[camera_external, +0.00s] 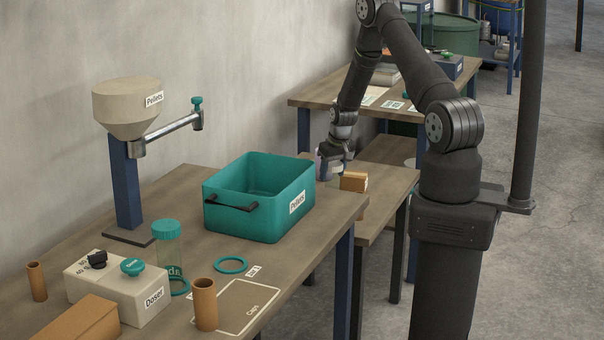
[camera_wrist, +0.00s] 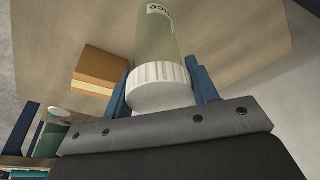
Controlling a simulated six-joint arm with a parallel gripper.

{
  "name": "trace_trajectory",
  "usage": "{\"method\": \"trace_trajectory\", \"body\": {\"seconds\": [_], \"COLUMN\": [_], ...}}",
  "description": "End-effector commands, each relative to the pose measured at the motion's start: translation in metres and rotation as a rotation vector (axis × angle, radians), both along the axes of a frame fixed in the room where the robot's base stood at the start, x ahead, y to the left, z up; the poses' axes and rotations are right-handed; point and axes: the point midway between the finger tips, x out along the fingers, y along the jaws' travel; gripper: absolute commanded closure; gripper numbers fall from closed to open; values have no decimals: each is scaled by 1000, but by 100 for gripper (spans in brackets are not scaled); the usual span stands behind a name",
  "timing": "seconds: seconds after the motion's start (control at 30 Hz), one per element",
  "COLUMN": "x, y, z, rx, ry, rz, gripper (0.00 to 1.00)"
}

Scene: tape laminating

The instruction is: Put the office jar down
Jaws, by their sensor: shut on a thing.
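The office jar (camera_wrist: 157,38) has a pale greenish body, a white ridged lid (camera_wrist: 160,85) and a label reading partly "ffice". In the wrist view its lid end sits between the blue fingers of my gripper (camera_wrist: 162,88), which is shut on it. In the external view my gripper (camera_external: 334,158) points down over the low bench (camera_external: 388,192), just behind the teal bin. There the jar is small and mostly hidden by the fingers and the bin. I cannot tell whether its base touches the bench.
An orange-brown box (camera_external: 354,182) stands close beside the jar, also in the wrist view (camera_wrist: 100,73). The teal Pellets bin (camera_external: 258,222) stands on the front table. A higher table (camera_external: 440,85) with papers stands behind. The bench's right part looks clear.

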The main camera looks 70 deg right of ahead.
Motion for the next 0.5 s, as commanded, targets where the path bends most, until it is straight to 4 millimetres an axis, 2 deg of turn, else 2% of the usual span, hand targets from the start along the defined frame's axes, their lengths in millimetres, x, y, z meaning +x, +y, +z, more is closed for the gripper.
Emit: {"method": "trace_trajectory", "body": {"seconds": [0.33, 0.37, 0.43, 0.5], "x": [0, 0, 0, 0], "y": [0, 0, 0, 0], "z": [-3, -3, -3, -3], "rx": [-1, -1, -1, -1], "ry": [-1, -1, -1, -1], "rz": [0, 0, 0, 1], "gripper": [82, 41, 27, 25]}}
